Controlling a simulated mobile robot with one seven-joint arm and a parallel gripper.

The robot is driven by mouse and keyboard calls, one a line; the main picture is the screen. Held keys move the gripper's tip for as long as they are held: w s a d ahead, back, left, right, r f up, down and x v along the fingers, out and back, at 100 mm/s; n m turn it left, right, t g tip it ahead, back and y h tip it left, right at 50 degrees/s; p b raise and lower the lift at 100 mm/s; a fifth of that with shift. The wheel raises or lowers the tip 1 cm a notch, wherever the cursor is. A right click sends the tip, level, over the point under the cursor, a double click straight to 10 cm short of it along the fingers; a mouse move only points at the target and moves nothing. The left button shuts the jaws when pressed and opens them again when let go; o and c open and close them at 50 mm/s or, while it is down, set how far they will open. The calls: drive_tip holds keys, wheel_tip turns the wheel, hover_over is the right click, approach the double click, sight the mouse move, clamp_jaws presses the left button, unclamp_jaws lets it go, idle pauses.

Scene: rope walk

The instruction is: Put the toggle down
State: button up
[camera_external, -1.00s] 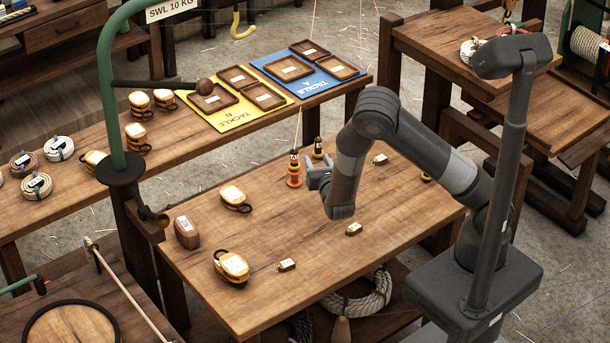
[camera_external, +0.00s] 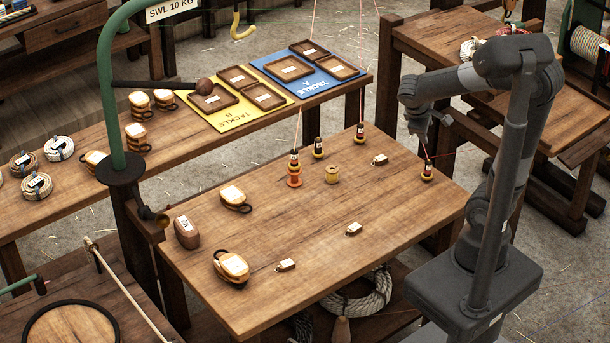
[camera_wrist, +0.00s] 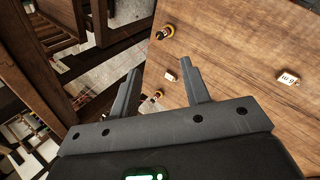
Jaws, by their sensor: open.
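My gripper (camera_external: 424,138) is raised near the right end of the work table (camera_external: 285,215), close to a banded peg (camera_external: 427,172). In the wrist view my gripper (camera_wrist: 161,72) has its fingers apart with nothing between them. Small pale labelled pieces lie on the table: one (camera_external: 380,160) at the back, one (camera_external: 353,229) in the middle, one (camera_external: 286,265) in front. I cannot tell which piece is the toggle.
Two roped blocks (camera_external: 235,198) (camera_external: 232,268) and a brown labelled weight (camera_external: 187,232) sit at the table's left. Yellow (camera_external: 230,122) and blue (camera_external: 340,82) boards with trays lie on the back bench. A thin red line runs by the right peg. The table's centre is mostly clear.

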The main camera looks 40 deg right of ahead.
drive_tip(key=s+a+r+m+t+y, duration=0.3)
drive_tip(key=s+a+r+m+y, duration=0.2)
drive_tip(key=s+r+m+y, duration=0.1)
drive_tip(key=shift+s+a+r+t, duration=0.2)
drive_tip(key=shift+s+r+t, duration=0.2)
drive_tip(key=shift+s+r, duration=0.25)
